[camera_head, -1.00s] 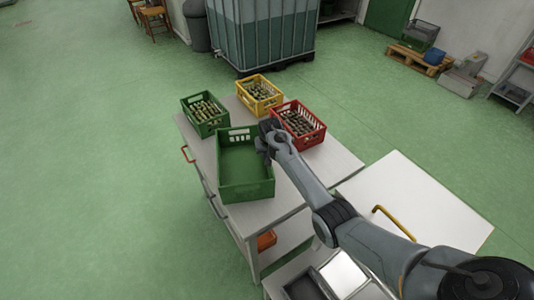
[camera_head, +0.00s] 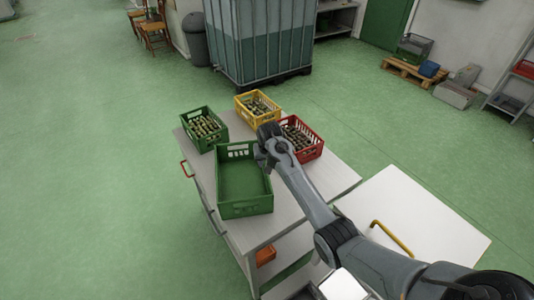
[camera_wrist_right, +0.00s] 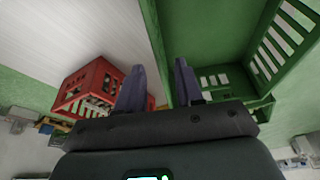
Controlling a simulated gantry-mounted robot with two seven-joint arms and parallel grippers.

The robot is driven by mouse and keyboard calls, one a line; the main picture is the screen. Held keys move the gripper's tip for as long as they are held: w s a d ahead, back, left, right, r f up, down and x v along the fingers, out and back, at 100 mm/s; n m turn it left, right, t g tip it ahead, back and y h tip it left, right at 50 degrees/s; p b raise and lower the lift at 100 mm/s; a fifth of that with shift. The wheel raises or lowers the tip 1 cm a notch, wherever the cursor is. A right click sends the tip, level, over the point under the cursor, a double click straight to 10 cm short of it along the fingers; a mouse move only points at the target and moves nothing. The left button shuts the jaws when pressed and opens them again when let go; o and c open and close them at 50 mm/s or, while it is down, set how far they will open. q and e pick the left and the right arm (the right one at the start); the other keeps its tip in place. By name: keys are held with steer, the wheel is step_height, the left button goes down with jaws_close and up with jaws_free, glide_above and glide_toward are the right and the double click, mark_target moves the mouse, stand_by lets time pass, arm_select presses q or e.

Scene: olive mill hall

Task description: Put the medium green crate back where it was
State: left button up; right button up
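The medium green crate (camera_head: 244,209) is empty and stands upright on the near part of the white table (camera_head: 283,214). In the right wrist view its side wall (camera_wrist_right: 158,45) runs between my two fingers. My right gripper (camera_head: 261,158) is at the crate's right wall, near its far end. In the right wrist view its fingers (camera_wrist_right: 160,75) stand apart, one on each side of the wall, and look open rather than pressed on it. My left gripper is not in view.
A smaller green crate (camera_head: 211,144), a yellow crate (camera_head: 246,117) and a red crate (camera_head: 311,151), all filled with olives or similar small items, stand along the table's far side. The red one is close right of my gripper. A white surface (camera_head: 420,215) adjoins at the right.

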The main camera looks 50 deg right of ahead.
steer(key=v, duration=0.5)
steer(key=shift+s+r+p, duration=0.1)
steer(key=shift+r+p, duration=0.15)
steer(key=shift+p, duration=0.05)
